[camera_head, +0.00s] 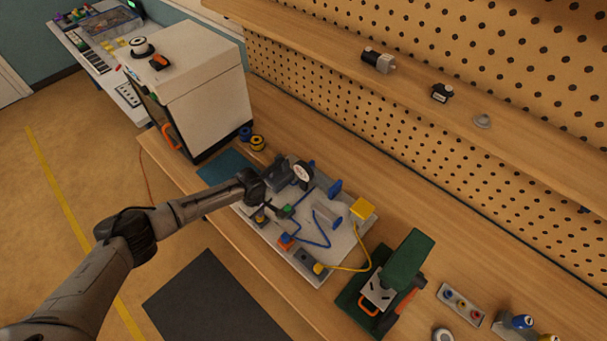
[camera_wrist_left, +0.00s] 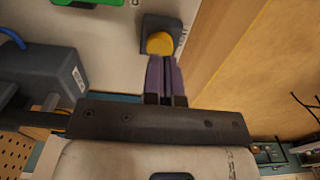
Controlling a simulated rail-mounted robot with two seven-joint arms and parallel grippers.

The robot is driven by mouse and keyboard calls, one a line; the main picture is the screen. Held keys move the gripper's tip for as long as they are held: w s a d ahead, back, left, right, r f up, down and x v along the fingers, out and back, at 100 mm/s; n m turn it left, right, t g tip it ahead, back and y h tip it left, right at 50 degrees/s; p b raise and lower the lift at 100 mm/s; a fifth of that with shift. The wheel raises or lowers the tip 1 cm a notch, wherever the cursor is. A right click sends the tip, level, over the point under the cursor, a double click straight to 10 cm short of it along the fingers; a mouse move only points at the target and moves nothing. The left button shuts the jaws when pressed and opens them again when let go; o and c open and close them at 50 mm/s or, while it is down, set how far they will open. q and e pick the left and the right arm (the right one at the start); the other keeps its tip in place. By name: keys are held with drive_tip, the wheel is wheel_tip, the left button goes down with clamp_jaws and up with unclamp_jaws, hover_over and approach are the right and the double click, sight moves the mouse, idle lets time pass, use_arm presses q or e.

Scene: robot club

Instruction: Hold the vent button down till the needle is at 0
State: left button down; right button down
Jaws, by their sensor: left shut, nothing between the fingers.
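The white pneumatic board (camera_head: 342,245) lies on the workbench. A yellow button (camera_wrist_left: 160,43) on a dark square base is near the board's edge in the left wrist view, and it shows small and partly covered in the head view (camera_head: 260,217). My left gripper (camera_wrist_left: 162,62) is shut and empty, its purple fingertips at the button's near edge; I cannot tell whether they press it. In the head view my left gripper (camera_head: 258,208) is over the board's left part. The round gauge (camera_head: 302,173) has a white dial; its needle is too small to read. My right gripper is out of view.
A white enclosed machine (camera_head: 200,85) stands left of the board. A green and black device (camera_head: 395,270) stands to its right. Blue hoses (camera_head: 322,240) and grey cylinders lie across the board. A pegboard wall with a shelf (camera_head: 410,80) is behind.

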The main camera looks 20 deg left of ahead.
use_arm(q)
drive_tip(key=shift+f, duration=0.25)
drive_tip(key=shift+f+b, duration=0.3)
drive_tip(key=shift+f, duration=0.35)
drive_tip(key=shift+f, duration=0.35)
drive_tip(key=shift+f+b, duration=0.15)
drive_tip(key=shift+b, duration=0.15)
idle(0.9)
